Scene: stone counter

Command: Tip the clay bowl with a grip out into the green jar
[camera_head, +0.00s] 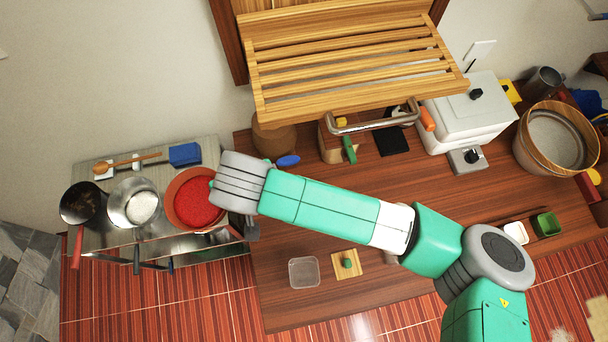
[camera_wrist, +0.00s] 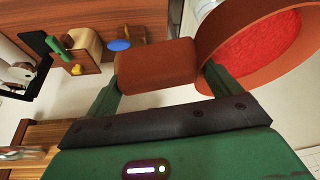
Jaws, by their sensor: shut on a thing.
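The clay bowl with a grip (camera_head: 181,214) is orange-brown and holds red contents. It is at the left in the head view, by the metal counter. In the wrist view the bowl (camera_wrist: 233,24) is at the upper right, with its stubby grip between my fingers. My gripper (camera_wrist: 160,84) is shut on that grip. In the head view my arm hides the grip and the fingers. A small green square container (camera_head: 546,224) stands at the right end of the wooden counter and looks like the green jar; it is far from my gripper.
A steel pan (camera_head: 127,215) and a dark pan (camera_head: 83,190) sit left of the bowl. A wooden rack (camera_head: 345,60) overhangs the back. A clear container (camera_head: 304,272), a small board (camera_head: 341,270) and a white cup (camera_head: 515,233) are on the counter. A wooden tub (camera_head: 590,150) stands right.

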